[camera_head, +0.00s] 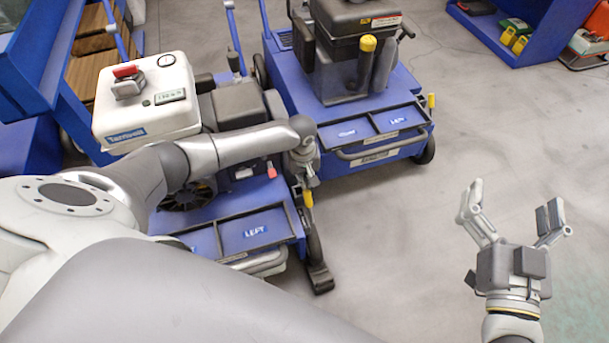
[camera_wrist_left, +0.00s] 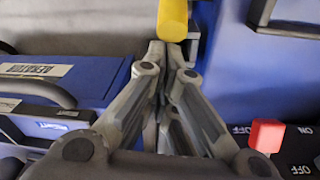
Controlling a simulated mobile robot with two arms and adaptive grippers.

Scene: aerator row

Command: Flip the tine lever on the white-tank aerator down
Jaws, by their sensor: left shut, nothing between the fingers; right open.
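The white-tank aerator has a white tank (camera_head: 150,100) on a blue body (camera_head: 205,242). Its yellow-gripped tine lever (camera_head: 307,198) is at the right front corner, just below my left gripper (camera_head: 308,182) in the head view. In the left wrist view the yellow lever grip (camera_wrist_left: 172,18) is at the top centre, just beyond the closed fingertips of my left gripper (camera_wrist_left: 167,50). The fingers are shut with nothing between them. Whether they touch the lever is unclear. My right gripper (camera_head: 512,205) is open and empty over the floor at the right.
A second blue aerator (camera_head: 370,150) with a dark engine stands behind, with its own yellow lever (camera_head: 431,100). A red switch (camera_wrist_left: 265,135) beside ON/OFF marks is right of the left fingers. A blue shelf (camera_head: 515,40) is at the back right. The right floor is clear.

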